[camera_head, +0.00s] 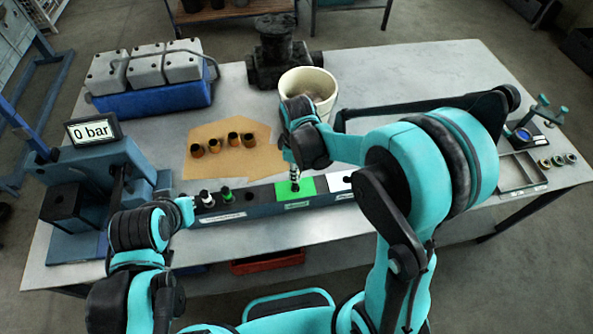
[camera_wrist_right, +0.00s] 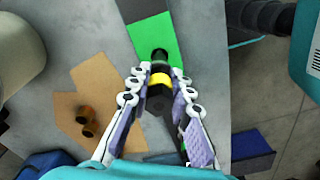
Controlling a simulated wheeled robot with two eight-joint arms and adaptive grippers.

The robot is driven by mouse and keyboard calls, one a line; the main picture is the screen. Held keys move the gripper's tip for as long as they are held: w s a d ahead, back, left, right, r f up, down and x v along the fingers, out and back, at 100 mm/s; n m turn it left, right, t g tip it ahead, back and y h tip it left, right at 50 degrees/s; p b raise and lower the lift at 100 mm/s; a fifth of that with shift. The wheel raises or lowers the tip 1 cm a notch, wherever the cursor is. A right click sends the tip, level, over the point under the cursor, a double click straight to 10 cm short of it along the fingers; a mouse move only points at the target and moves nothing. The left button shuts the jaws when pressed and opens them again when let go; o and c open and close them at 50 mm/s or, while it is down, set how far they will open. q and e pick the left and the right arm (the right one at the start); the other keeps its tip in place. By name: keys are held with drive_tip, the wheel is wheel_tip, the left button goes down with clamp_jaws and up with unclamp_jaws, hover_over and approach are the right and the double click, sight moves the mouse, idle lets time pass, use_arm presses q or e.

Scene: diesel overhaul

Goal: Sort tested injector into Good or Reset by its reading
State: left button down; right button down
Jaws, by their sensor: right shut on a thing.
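My right gripper (camera_wrist_right: 165,95) is shut on an injector (camera_wrist_right: 160,90), dark with a yellow band. In the head view the injector (camera_head: 295,179) is upright at the green pad (camera_head: 307,185) of the long dark rack (camera_head: 245,210); I cannot tell if its tip is inside. The white pad (camera_head: 341,183) lies right of the green one, partly behind my arm. A white-topped injector (camera_head: 207,198) and a green one (camera_head: 227,195) stand in the rack's left part.
A tan sheet (camera_head: 262,162) with several brown cups (camera_head: 233,140) lies behind the rack. A white bucket (camera_head: 309,84) stands near my right wrist. A blue crate (camera_head: 150,102) with grey units is back left. A tray (camera_head: 522,171) is at the right.

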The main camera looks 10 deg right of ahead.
drive_tip(key=shift+f, duration=0.1)
drive_tip(key=shift+f+b, duration=1.65)
drive_tip(key=shift+f, duration=0.15)
drive_tip(key=shift+f+b, duration=1.2)
drive_tip(key=shift+b, duration=0.1)
drive_tip(key=c, duration=0.9)
unclamp_jaws()
drive_tip(key=shift+r, duration=0.1)
